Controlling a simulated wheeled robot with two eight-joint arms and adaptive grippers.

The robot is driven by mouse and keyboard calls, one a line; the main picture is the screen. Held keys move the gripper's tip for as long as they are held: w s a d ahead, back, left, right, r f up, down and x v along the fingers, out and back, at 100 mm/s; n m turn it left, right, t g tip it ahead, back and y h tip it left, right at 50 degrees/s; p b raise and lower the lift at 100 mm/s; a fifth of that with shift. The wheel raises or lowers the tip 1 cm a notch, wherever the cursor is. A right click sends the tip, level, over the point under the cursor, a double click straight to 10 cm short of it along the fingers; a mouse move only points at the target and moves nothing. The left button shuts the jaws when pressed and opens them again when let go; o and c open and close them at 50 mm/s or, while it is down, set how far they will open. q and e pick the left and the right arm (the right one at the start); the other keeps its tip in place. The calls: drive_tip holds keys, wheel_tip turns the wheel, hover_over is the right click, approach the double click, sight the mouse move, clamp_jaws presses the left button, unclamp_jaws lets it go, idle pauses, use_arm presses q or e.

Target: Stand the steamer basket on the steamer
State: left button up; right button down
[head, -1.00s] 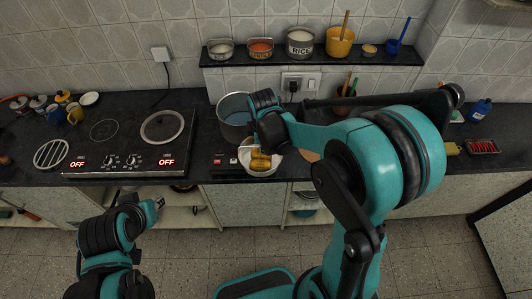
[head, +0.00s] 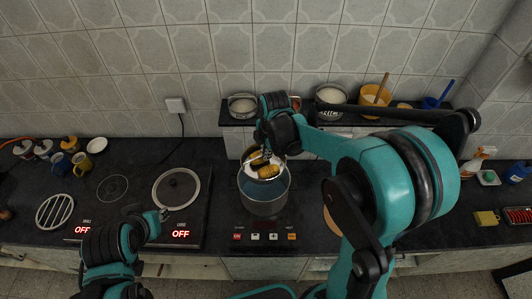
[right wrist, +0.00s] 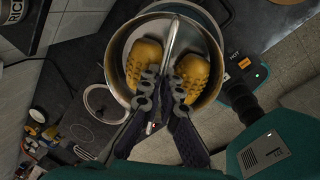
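The steamer (head: 264,203) is a round steel pot, bluish inside, with a button panel in front.
A cooktop (head: 140,222) with a round lid (head: 176,188) stands left of the steamer. Mugs (head: 82,163) and jars are farther left. A shelf behind carries tins and a yellow pot (head: 375,97). A spray bottle (head: 476,165) and sponge (head: 487,217) are at right.

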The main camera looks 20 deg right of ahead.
sight(266, 162)
drive_tip(key=shift+s, duration=0.1)
drive_tip(key=shift+g, duration=0.3)
drive_tip(key=shift+f+b, duration=0.25)
drive_tip(key=shift+b, duration=0.05)
wheel_tip(266, 162, down, 2)
drive_tip(key=shift+f+b, duration=0.1)
drive_tip(key=shift+b, duration=0.8)
drive_tip(key=shift+f+b, duration=0.8)
drive_tip(key=shift+f, duration=0.1)
drive_tip(key=shift+f+b, duration=2.1)
drive_tip(key=shift+f, duration=0.4)
